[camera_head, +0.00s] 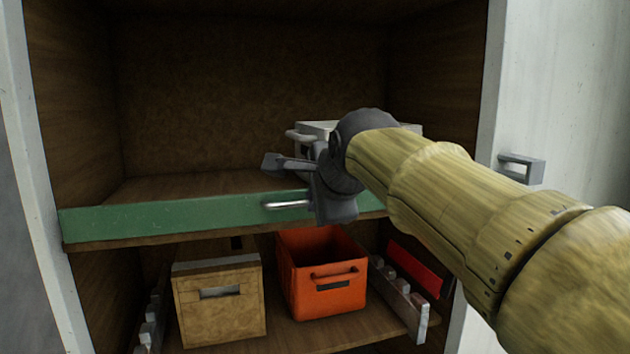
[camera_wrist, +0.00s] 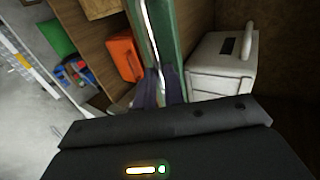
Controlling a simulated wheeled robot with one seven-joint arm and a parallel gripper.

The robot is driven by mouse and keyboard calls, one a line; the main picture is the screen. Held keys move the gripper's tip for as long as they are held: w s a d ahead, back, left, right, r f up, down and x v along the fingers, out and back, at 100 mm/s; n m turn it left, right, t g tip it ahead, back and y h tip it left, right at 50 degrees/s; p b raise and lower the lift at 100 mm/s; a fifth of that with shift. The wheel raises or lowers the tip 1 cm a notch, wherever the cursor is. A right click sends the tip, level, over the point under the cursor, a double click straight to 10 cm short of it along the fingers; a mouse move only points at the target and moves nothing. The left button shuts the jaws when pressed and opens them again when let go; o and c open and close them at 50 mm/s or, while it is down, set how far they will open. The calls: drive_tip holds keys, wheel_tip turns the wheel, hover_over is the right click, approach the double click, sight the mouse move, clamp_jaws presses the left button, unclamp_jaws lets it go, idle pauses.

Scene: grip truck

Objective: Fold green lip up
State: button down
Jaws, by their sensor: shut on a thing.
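The green lip (camera_head: 150,218) is a long strip along the front edge of the upper shelf, its broad face toward me. A silver bar handle (camera_head: 285,204) shows at its front, beside my gripper. My gripper (camera_head: 303,184) is at the right part of the lip, with dark parts above and in front of it. In the wrist view the lip (camera_wrist: 171,40) runs down between my fingertips (camera_wrist: 161,90), which are shut on it. The exact contact is partly hidden by the fingers.
A white case (camera_head: 316,128) stands on the upper shelf behind my gripper. Below are a tan box (camera_head: 220,310), an orange crate (camera_head: 325,292) and grey notched rails (camera_head: 405,300). The upper shelf's left side is clear. A handle (camera_head: 522,167) juts from the right wall.

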drive_tip(key=shift+p, duration=0.3)
drive_tip(key=c, duration=1.8)
unclamp_jaws()
drive_tip(key=shift+o, duration=0.2)
drive_tip(key=shift+w, duration=0.15)
